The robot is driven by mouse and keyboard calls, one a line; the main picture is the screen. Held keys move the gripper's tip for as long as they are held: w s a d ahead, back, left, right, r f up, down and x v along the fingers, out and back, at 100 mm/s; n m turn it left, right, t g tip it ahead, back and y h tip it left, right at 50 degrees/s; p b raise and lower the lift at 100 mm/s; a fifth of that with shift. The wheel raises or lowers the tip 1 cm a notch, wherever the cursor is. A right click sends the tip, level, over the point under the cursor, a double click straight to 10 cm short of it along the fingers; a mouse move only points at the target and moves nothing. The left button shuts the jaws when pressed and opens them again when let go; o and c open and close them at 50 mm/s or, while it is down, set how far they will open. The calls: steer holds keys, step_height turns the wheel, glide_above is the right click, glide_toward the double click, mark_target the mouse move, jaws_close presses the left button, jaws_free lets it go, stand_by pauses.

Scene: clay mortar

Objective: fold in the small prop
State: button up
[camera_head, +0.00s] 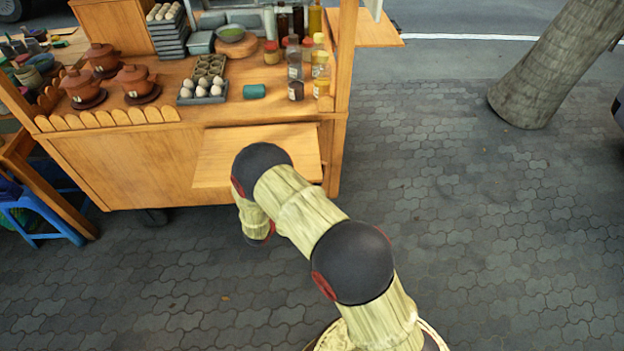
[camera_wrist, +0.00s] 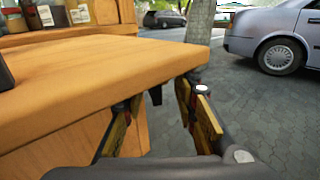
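A flat wooden fold-out shelf (camera_head: 222,158) sticks out from the front of the food cart; its top and edge fill much of the wrist view (camera_wrist: 110,75). My gripper (camera_wrist: 157,100) is open just below the shelf's edge, one finger on each side of a small dark piece (camera_wrist: 155,96) hanging under the board. This piece may be the small prop, but I cannot tell for sure. No contact with the fingers is clear. In the head view my arm covers part of the shelf and hides the gripper and the shelf's underside.
The cart counter holds clay pots (camera_head: 136,80), an egg tray (camera_head: 203,90), a green cylinder (camera_head: 254,91) and bottles (camera_head: 295,75). A blue stool (camera_head: 40,215) stands at left. A tree trunk (camera_head: 550,70) stands at right. The paving (camera_head: 470,200) right of the cart is clear.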

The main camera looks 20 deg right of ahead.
steer(key=shift+a, duration=0.1)
steer(key=v, duration=1.2)
steer(key=shift+c, duration=0.5)
